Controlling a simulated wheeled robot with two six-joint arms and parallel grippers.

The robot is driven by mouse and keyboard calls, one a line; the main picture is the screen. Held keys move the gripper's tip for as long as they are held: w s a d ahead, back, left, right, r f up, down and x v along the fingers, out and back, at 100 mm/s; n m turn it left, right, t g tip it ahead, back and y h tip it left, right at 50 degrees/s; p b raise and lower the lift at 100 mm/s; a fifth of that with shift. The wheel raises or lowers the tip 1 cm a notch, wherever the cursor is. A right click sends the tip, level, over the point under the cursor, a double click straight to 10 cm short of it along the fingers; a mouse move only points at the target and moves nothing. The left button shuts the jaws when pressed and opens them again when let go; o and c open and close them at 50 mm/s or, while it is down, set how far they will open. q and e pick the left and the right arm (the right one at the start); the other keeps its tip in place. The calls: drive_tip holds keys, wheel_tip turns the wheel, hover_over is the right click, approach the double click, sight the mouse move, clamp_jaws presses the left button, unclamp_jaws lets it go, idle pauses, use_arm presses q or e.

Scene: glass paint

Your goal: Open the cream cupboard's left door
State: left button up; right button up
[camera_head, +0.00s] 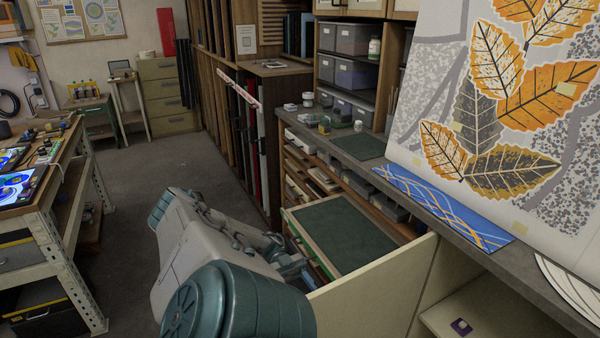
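The cream cupboard is under the grey worktop at lower right. Its left door (372,291) stands open, swung out into the room, and its far edge runs back to the cupboard front. The cupboard's inside shows to the right of the door, with a cream shelf (490,308) bearing a small purple item (461,326). One arm of mine, likely the left, fills the lower middle. Its gripper end (303,274) is at the door's outer end. The fingers are mostly hidden there, so their grip cannot be told. My other gripper is out of the picture.
A pulled-out drawer with a dark green top (347,232) juts out just behind the door. The worktop (420,185) bears a blue patterned panel (445,208) and a large leaf panel (500,100). A workbench (50,215) stands left; the floor (150,180) between is clear.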

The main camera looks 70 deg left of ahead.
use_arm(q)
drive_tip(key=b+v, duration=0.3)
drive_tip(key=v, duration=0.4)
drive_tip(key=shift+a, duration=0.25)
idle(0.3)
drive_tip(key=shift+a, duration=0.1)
